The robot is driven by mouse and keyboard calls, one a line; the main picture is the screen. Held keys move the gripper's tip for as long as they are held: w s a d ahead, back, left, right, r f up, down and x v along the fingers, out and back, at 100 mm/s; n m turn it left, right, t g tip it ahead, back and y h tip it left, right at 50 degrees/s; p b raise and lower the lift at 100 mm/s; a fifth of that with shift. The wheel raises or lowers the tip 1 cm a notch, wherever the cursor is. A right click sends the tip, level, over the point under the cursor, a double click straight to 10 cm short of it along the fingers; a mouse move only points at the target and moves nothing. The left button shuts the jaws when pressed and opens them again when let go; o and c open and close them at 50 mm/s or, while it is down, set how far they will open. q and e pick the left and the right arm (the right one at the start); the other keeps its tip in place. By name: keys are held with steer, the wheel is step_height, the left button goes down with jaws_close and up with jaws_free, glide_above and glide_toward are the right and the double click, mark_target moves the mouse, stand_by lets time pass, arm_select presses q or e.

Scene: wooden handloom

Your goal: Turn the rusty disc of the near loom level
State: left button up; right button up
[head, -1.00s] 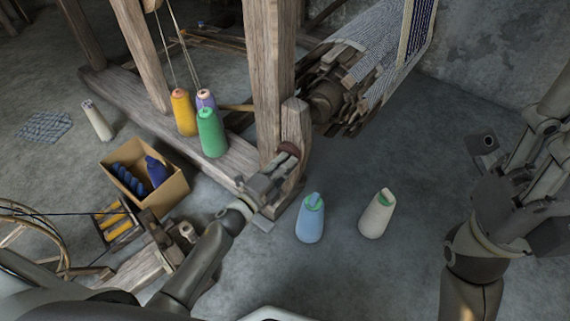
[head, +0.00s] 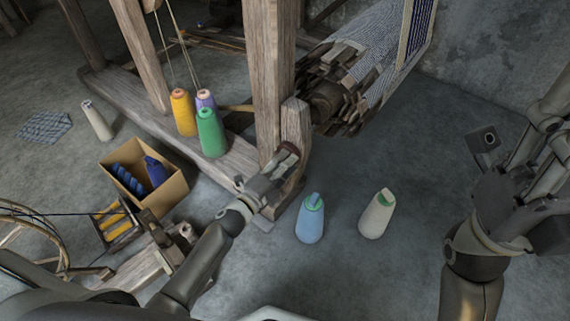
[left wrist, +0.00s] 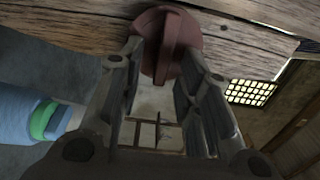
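The rusty disc (left wrist: 190,33) is at the top of the left wrist view, round and reddish brown, on a wooden beam of the loom. A raised bar (left wrist: 166,52) stands out from its face. My left gripper (left wrist: 161,50) is open, with one finger on each side of this bar and gaps visible between. In the head view my left gripper (head: 287,158) is at the foot of the near loom's post (head: 296,125); the disc there is mostly hidden behind the fingers. My right arm's hand parts (head: 505,195) are at the right edge, far from the loom; its fingers are unclear.
Yellow, purple and green cones (head: 211,135) stand on the loom's base beam. A cardboard box (head: 174,193) with blue spools lies left. Floor between cream cone and right arm is clear.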

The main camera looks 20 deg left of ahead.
arm_select(q)
steer(key=shift+s, duration=0.15)
steer(key=v, duration=1.1)
steer(key=shift+s+a, duration=0.2)
steer(key=shift+s, duration=0.15)
steer(key=shift+d+r, duration=0.1)
steer(key=shift+r, duration=0.05)
